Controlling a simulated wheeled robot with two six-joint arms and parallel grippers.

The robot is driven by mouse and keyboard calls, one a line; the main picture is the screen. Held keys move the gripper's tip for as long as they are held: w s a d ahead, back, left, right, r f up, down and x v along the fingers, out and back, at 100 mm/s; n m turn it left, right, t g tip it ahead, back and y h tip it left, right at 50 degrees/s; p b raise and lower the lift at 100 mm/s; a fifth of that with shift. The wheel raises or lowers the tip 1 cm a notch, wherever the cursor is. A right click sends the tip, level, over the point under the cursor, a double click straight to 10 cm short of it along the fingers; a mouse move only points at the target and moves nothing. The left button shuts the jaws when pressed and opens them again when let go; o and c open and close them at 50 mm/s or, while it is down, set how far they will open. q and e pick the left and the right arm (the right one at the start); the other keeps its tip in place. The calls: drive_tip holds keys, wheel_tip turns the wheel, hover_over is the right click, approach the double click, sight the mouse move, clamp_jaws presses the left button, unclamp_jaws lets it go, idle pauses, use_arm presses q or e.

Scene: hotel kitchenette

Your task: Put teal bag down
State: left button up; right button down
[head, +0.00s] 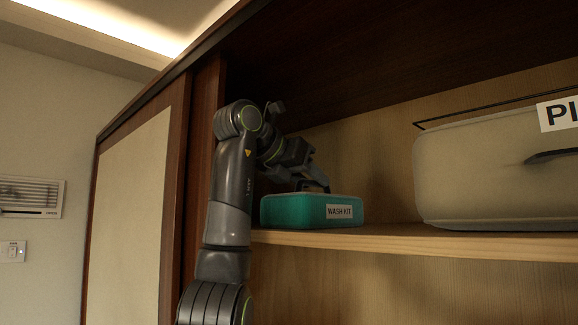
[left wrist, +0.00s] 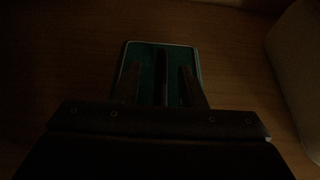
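The teal bag (head: 290,210), a low box-shaped case with a white "WASH KIT" label, sits upright on the wooden shelf (head: 400,239) and appears to rest on it. My left gripper (head: 316,182) is just above the bag's top, reaching in from the left. In the left wrist view the bag (left wrist: 151,54) lies below the gripper (left wrist: 160,84). A dark handle strip (left wrist: 160,65) runs along the middle of its top. The two fingers stand apart on either side of the strip, with gaps visible. My right gripper is not in view.
A large pale case (head: 470,170) with a dark handle and a partly cut-off label stands on the shelf to the right. Bare shelf lies between it and the bag. A cabinet side panel (head: 205,130) is close on the left, and a dark top panel is above.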

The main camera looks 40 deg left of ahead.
use_arm(q)
drive_tip(key=b+v, duration=0.1)
drive_tip(key=v, duration=0.3)
drive_tip(key=shift+s+f, duration=0.1)
drive_tip(key=b+v, duration=0.2)
drive_tip(key=b, duration=0.3)
drive_tip(key=shift+s+b, duration=0.4)
drive_tip(key=v, duration=0.4)
drive_tip(key=shift+w+a, duration=0.1)
drive_tip(key=shift+w, duration=0.05)
drive_tip(key=shift+w, duration=0.15)
